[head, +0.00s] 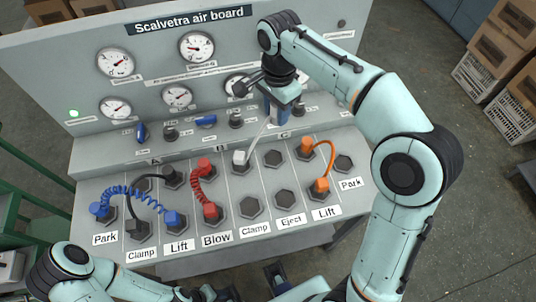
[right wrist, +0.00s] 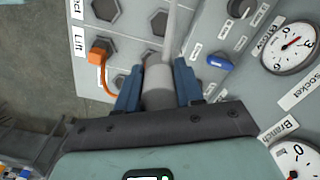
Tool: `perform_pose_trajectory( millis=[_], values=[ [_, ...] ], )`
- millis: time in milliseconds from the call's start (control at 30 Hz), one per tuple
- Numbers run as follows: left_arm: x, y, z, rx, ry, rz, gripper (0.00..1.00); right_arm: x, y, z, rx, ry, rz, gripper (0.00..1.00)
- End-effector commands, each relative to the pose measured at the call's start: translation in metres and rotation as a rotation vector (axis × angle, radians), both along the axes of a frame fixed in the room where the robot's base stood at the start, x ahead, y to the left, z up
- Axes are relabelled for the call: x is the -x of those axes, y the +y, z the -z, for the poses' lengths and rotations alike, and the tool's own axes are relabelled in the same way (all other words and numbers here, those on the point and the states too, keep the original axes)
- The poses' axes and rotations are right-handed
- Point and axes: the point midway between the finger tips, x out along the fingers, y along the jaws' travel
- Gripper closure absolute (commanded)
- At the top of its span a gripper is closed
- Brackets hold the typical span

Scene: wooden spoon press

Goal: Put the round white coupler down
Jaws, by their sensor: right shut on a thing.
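My right gripper (head: 284,98) is above the back part of the sloped panel, in front of the gauge wall. In the right wrist view its two blue fingers are shut on a round, pale grey-white coupler (right wrist: 158,86). A white hose (right wrist: 172,35) leads away from that coupler. In the head view the white hose (head: 258,134) runs down to a square white coupler (head: 240,157) seated in the upper socket row. The held coupler is largely hidden by the gripper in the head view. My left arm is at the bottom left; its finger state is unclear.
Red (head: 204,190), blue (head: 140,192) and orange (head: 330,155) hoses loop over the panel. Empty sockets show at the middle (head: 285,198) and the right (head: 343,162). Blue valve handles (head: 205,122) and gauges (head: 196,47) stand behind. Crates (head: 495,85) are at the far right.

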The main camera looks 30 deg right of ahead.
Motion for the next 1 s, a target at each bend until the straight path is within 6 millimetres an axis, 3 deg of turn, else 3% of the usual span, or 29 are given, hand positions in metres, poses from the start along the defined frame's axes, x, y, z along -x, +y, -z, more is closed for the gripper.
perform_pose_trajectory(
  millis=[167, 267, 600, 1000],
  values=[
    [0.001, 0.0, 0.004, -0.001, 0.002, 0.0, 0.57, -0.002, -0.002, 0.006, -0.001, 0.001, 0.023, 0.97],
    [0.003, 0.0, 0.009, 0.0, 0.003, 0.0, 0.57, -0.002, -0.002, 0.024, 0.0, 0.004, 0.025, 0.97],
    [0.008, 0.0, 0.027, 0.0, 0.01, -0.001, 0.57, -0.002, -0.002, 0.113, -0.001, 0.005, 0.024, 0.97],
    [0.009, 0.0, 0.033, 0.0, 0.01, -0.001, 0.57, -0.002, -0.002, 0.161, 0.0, 0.003, 0.023, 0.97]
  ],
)
